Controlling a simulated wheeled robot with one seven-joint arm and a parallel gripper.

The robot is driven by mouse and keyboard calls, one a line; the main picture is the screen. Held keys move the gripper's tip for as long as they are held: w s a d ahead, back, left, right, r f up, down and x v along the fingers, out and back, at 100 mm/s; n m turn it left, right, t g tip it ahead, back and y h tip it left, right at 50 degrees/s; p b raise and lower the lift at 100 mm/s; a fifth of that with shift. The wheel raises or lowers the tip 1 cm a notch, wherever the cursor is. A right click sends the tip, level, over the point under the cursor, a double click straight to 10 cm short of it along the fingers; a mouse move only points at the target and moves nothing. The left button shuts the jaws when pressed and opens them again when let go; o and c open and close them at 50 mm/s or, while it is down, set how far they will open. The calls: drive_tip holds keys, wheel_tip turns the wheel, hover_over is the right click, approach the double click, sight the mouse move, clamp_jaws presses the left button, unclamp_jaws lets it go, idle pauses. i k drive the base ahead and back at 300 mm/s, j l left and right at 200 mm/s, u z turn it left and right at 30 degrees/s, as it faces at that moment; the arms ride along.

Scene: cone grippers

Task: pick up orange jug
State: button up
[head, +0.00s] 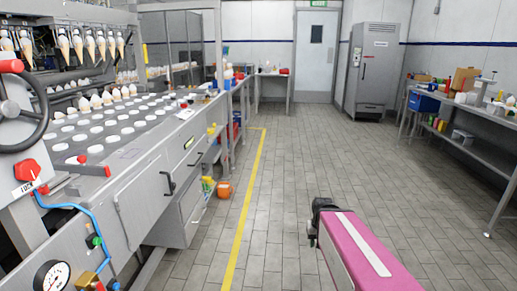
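A small rounded orange object (224,189) sits on the floor at the foot of the machine, just left of the yellow floor line. It may be the orange jug; it is too small to make out a handle or spout. My pink arm link with a white stripe reaches in from the bottom right and has a dark joint at its far end. No gripper fingers show. My arm is to the right of the orange object, well apart from it.
A long cone machine (130,165) with drawers fills the left side. A yellow line (243,215) runs along the floor beside it. A shelved steel table (480,115) stands at right, a grey cabinet (374,70) at the back. The tiled floor (310,150) between is clear.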

sight(224, 192)
drive_tip(key=i+u, duration=0.3)
drive_tip(key=i, duration=0.15)
drive_tip(key=i+l+u, duration=0.3)
drive_tip(key=i, duration=0.15)
drive_tip(key=i+l+u, duration=0.15)
drive_tip(key=i+u, duration=0.15)
drive_tip(key=i, duration=0.15)
drive_tip(key=u, duration=3.8)
drive_tip(key=z, duration=3.5)
drive_tip(key=i+l+z, duration=0.1)
drive_tip(key=z, duration=0.2)
